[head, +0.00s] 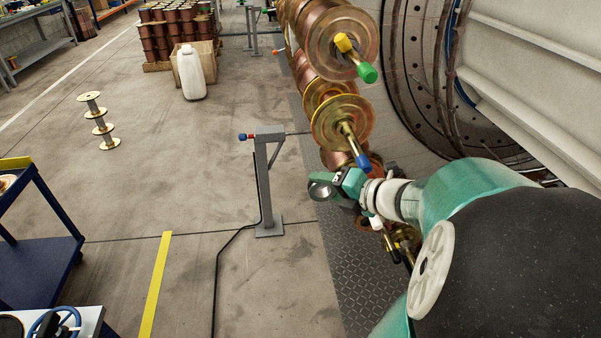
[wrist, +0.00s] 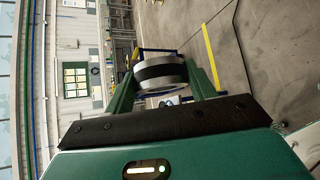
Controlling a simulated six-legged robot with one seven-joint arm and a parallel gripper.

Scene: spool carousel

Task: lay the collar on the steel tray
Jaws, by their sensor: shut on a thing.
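My gripper (head: 328,187) is at the right of centre in the head view, at the end of my green arm, in front of the copper spools. It is shut on the collar (head: 319,191), a short metal ring whose open bore shows there. In the wrist view the collar (wrist: 160,73) is a silver cylinder with a dark band, held between the two green fingers. It is off the floor. I cannot make out the steel tray for certain; a pale flat surface (head: 92,318) at the bottom left carries a blue handwheel and is cut off by the frame.
Copper spools (head: 341,121) with coloured-tipped rods hang close beside my gripper. A grey post stand (head: 262,185) stands left of it. A blue cart (head: 40,235) is at the left edge, and a brass spool stack (head: 98,120) stands behind it. Open floor lies between.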

